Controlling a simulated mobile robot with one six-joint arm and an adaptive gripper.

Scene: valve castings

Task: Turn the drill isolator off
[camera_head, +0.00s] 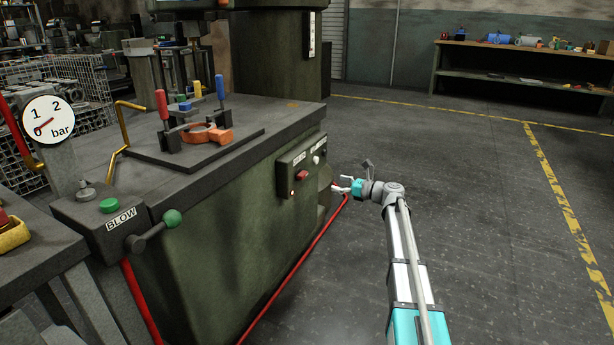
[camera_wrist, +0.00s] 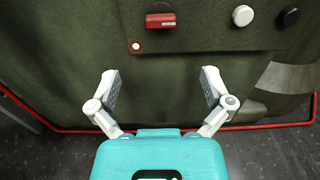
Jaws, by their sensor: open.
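The drill isolator is a red rotary knob (camera_head: 302,175) on a dark panel on the end face of the green drill cabinet. In the wrist view the red knob (camera_wrist: 161,20) sits at the top, left of the middle, with its bar lying across. A small lit lamp (camera_wrist: 136,46) glows below and left of it. My gripper (camera_wrist: 160,82) is open and empty, its two fingers spread below the knob and apart from it. In the head view my gripper (camera_head: 343,186) is to the right of the panel.
A white button (camera_wrist: 243,15) and a black button (camera_wrist: 290,16) sit right of the knob. A red hose (camera_head: 300,258) runs along the cabinet foot. A BLOW box (camera_head: 120,225) with a green-knobbed lever stands at left. The floor to the right is clear.

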